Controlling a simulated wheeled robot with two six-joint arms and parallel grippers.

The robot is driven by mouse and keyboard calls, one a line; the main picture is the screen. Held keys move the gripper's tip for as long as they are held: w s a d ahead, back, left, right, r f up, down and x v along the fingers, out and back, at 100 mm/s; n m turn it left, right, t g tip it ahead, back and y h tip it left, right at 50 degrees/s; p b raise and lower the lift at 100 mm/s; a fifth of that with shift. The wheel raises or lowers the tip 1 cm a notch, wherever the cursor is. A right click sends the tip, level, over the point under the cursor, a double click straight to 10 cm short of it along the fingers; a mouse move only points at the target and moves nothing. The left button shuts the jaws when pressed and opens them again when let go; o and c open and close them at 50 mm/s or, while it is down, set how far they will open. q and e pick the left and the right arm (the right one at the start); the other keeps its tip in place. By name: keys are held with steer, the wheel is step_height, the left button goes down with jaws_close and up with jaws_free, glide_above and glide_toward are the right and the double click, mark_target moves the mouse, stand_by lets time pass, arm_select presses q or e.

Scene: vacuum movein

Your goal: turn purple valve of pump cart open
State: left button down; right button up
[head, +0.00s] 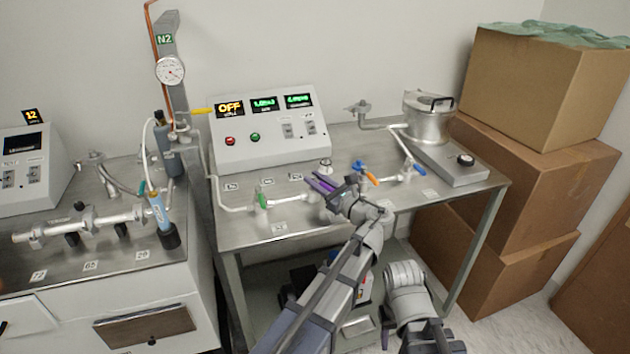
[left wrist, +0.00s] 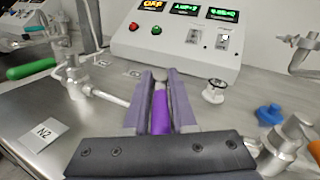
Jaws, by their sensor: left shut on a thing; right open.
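The purple valve handle (left wrist: 160,112) lies lengthwise between the two fingers of my left gripper (left wrist: 160,95), in the left wrist view. In the head view my left gripper (head: 331,184) is over the front of the pump cart (head: 290,222), shut on that handle. The fingers hide most of the handle's sides, and the gripper hides much of the valve body in the head view. Only parts of my right arm show, low in the head view; its gripper is out of sight.
A green-handled valve (head: 262,200) is left of my gripper. A blue knob (head: 358,166) and orange handle (head: 373,179) are close on its right. A control box (head: 268,133) stands behind, its left display reading OFF. Cardboard boxes (head: 535,180) stand right of the cart.

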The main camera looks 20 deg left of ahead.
arm_select(q)
steer(key=n+g, duration=0.1)
steer(key=n+g+y, duration=0.1)
steer(key=g, duration=0.1)
steer(key=n+g+y, duration=0.1)
steer(key=shift+w+d+g, duration=0.2)
steer(key=shift+w+g, duration=0.15)
steer(key=shift+g, duration=0.05)
steer(key=shift+n+g+y, duration=0.3)
steer(key=shift+n+g, duration=0.4)
steer(key=shift+s+a, duration=0.1)
steer(key=c, duration=0.8)
jaws_free()
steer(key=shift+c, duration=0.2)
